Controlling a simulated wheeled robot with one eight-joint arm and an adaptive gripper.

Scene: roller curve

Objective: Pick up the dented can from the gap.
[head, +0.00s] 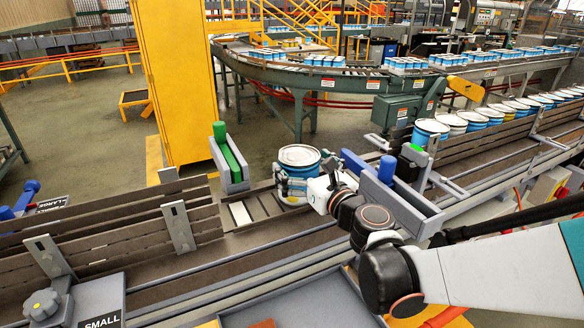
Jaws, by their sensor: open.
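A can (299,156) with a pale lid and blue-and-white side stands upright in the gap between the two slatted side rails of the conveyor. I cannot make out a dent on it from here. My gripper (298,181) reaches in from the right at the can's side. Its fingers are open and lie around or close against the can, covering much of its lower front. I cannot tell whether they touch it.
A green-padded guide (229,160) stands left of the can, and a blue-padded guide (387,183) stands right, close to my arm. Several cans (432,128) queue at the upper right. A yellow cabinet (178,85) rises behind. Slatted rails (110,233) border the belt.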

